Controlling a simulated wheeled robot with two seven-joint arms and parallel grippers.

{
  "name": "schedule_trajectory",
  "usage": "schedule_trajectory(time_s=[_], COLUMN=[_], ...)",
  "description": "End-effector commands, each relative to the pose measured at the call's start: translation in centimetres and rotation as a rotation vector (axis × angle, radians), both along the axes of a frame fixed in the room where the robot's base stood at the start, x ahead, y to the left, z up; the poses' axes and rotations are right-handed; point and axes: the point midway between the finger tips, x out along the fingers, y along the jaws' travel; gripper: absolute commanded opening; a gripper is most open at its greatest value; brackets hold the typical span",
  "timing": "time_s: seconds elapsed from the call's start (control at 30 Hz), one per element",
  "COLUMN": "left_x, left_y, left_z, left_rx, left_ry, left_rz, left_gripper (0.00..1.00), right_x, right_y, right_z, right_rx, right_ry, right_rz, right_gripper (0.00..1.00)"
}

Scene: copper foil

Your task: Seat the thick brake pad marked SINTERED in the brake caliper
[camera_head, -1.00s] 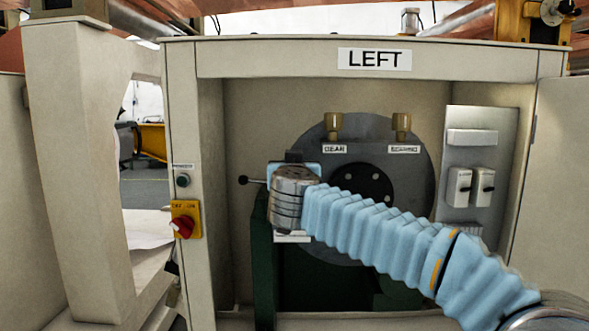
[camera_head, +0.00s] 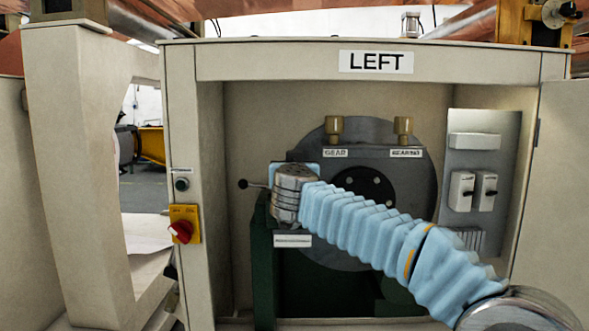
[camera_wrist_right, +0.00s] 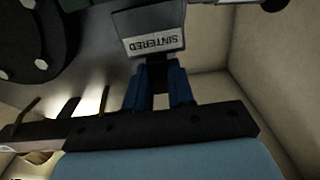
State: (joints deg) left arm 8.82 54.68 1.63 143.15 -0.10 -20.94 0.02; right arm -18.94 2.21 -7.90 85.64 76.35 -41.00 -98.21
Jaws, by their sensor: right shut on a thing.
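In the right wrist view, the brake pad (camera_wrist_right: 150,20) shows as a dark plate with a white label reading SINTERED, upside down in the picture. My right gripper (camera_wrist_right: 156,74) is shut on a dark part of the pad below the label, between its blue fingers. In the head view, my right wrist (camera_head: 293,192) is at the left side of the large grey disc (camera_head: 345,255), above a dark green stand (camera_head: 263,270). It hides the pad, the fingers and whatever lies behind them. I cannot make out the caliper clearly or whether the pad touches it. My left gripper is out of view.
A cabinet frame labelled LEFT (camera_head: 375,62) surrounds the work space, with side walls close by. A ball-ended lever (camera_head: 243,184) sticks out left of my wrist. A switch panel (camera_head: 478,175) is at right.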

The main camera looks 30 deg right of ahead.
Motion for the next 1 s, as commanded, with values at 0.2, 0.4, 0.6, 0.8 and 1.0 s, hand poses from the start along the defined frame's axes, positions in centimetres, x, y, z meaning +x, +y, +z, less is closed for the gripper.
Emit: schedule_trajectory(time_s=[0.2, 0.4, 0.6, 0.8, 1.0], left_x=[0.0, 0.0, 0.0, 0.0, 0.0], left_y=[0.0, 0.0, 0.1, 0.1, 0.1], left_z=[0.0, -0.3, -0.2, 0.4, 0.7], left_rx=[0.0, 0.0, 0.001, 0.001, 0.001], left_ry=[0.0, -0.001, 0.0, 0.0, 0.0], left_rz=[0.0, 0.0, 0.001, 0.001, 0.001], left_gripper=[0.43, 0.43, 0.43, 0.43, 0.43], right_x=[0.9, 1.8, 1.9, 2.1, 2.3], right_y=[-0.6, -0.9, -0.8, -0.5, -0.3], right_z=[0.0, -0.2, 0.0, 0.0, -0.1], right_rx=[0.0, -0.002, -0.002, -0.001, -0.002], right_ry=[-0.001, -0.001, -0.001, 0.0, -0.001], right_rz=[-0.002, 0.0, -0.001, 0.0, -0.001], right_gripper=[0.0, 0.0, 0.0, 0.0, 0.0])
